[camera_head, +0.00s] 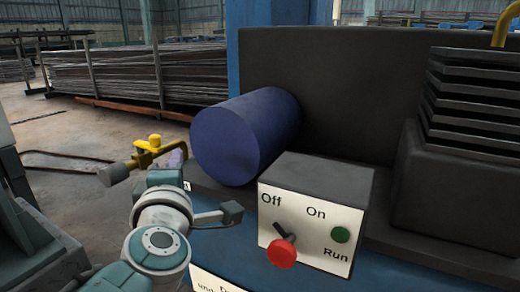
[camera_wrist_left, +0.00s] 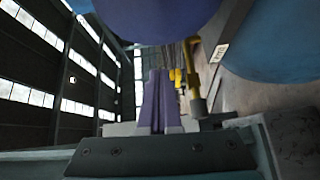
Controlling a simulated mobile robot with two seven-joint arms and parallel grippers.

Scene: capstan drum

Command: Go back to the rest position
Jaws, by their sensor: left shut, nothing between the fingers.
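My left gripper (camera_head: 177,158) is in front of the blue drum's left side in the head view. In the left wrist view its purple fingers (camera_wrist_left: 158,98) lie together, with nothing between them. A yellow lever (camera_head: 146,149) with a grey cylindrical end is beside the gripper, partly hidden by it. In the wrist view the lever (camera_wrist_left: 191,72) runs just right of the fingers; I cannot tell whether they touch. The blue drum (camera_head: 240,138) sticks out of the dark machine housing, and the drum (camera_wrist_left: 160,15) fills the top of the wrist view. My right gripper is not in view.
A control box (camera_head: 315,178) with Off, On and Run labels, a red knob (camera_head: 282,252) and a green button (camera_head: 340,234) stands right of my left arm. A finned dark block (camera_head: 470,150) is further right. Open floor (camera_head: 60,135) and stacked bars (camera_head: 120,75) lie behind left.

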